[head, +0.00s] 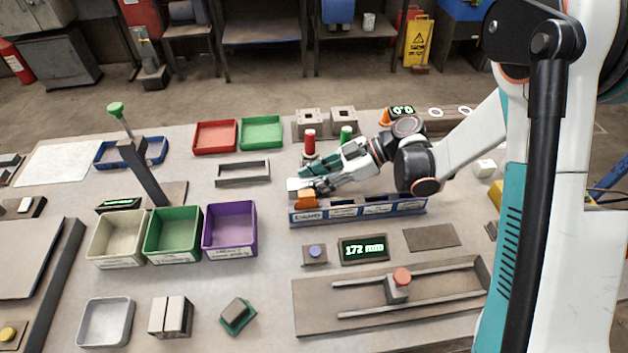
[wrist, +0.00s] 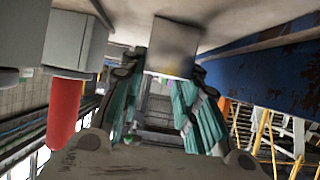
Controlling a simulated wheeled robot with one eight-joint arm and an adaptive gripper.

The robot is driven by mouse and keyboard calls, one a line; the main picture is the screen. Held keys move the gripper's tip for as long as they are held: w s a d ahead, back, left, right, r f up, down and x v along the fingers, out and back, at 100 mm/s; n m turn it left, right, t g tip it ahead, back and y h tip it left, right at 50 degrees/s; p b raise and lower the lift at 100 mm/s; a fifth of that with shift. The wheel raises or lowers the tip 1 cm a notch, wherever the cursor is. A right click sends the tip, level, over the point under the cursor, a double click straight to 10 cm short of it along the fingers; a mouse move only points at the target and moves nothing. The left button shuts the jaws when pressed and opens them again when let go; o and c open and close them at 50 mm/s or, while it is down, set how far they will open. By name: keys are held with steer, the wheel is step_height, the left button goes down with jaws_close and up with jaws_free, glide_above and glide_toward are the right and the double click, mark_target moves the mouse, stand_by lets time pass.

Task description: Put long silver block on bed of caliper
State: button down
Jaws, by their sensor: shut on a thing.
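My gripper (head: 305,180) is shut on a pale grey block (head: 294,184), just above the left end of a blue labelled rack. In the wrist view the block (wrist: 174,47) sits between the fingertips (wrist: 170,70); its full length is hidden. A long base with two rails and a red-knobbed slider (head: 398,290), at the front right, looks like the caliper. A display (head: 363,250) reading 172 mm stands behind it. The base (head: 312,305) is bare at its left, and the held block is well behind it.
The blue rack (head: 357,211) has an orange block (head: 305,201) at its left end. Red (head: 309,139) and green (head: 346,133) cylinders stand close behind my gripper. A blue button (head: 315,251) lies between rack and caliper. Bins (head: 230,228) and loose grey blocks (head: 171,316) are left.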

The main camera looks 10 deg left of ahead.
steer(key=c, duration=1.2)
jaws_free()
steer(key=shift+r, duration=0.1)
steer(key=p+v, duration=0.3)
steer(key=v, duration=0.9)
steer(key=s+d+r+m+t+h, duration=0.4)
steer(key=s+d+r+m+h, duration=0.1)
steer(key=m, duration=0.5)
steer(key=s+d+r+m+t+h, duration=0.5)
steer(key=s+d+r+m, duration=0.3)
steer(key=s, duration=0.4)
steer(key=shift+d+m+h, duration=0.7)
steer(key=shift+d+m, duration=0.2)
steer(key=shift+o, duration=0.4)
steer(key=shift+s+d+r+m+t+h, duration=0.15)
steer(key=shift+s+d+m+t+h, duration=0.15)
steer(key=shift+s+d+m+t, duration=0.15)
